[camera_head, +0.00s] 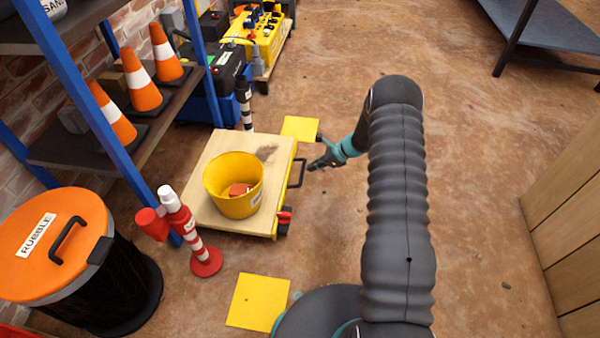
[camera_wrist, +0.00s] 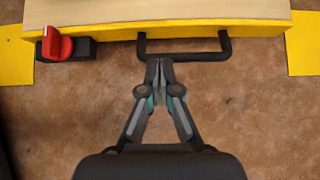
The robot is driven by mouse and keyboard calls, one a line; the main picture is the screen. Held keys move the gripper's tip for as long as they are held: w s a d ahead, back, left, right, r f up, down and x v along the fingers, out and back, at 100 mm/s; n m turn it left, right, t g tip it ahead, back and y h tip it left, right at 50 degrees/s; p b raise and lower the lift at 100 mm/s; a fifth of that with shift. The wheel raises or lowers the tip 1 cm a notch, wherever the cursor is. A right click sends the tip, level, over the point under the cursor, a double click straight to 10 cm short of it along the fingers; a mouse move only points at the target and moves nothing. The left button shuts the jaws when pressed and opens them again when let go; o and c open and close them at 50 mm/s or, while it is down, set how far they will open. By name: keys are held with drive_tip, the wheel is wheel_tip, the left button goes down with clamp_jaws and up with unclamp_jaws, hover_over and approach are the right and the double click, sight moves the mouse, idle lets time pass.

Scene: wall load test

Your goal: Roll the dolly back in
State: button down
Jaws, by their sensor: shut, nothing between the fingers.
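The dolly (camera_head: 217,221) is a low flat cart with a pale wooden deck, a yellow edge and a yellow bucket (camera_head: 226,196) on it. Reddish pieces lie in the bucket. A black bar handle (camera_head: 297,173) sticks out from its right side; in the wrist view the handle (camera_wrist: 185,58) is at the top centre. My gripper (camera_head: 313,166) is beside the handle. In the wrist view my gripper (camera_wrist: 159,62) is shut and empty, its tips at or just short of the bar; I cannot tell whether they touch. A red lever (camera_wrist: 56,45) sits left of the handle.
Yellow floor squares (camera_head: 258,301) and (camera_head: 300,128) lie at the dolly's near and far ends. A red-white post (camera_head: 205,261), a dark-white post (camera_head: 244,108) and an orange-lidded rubble bin (camera_head: 57,238) stand close by. The floor to the right is clear.

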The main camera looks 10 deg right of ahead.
sight(288, 179)
drive_tip(key=x, duration=0.9)
drive_tip(key=shift+a+f+b, duration=0.2)
drive_tip(key=shift+f+b, duration=0.1)
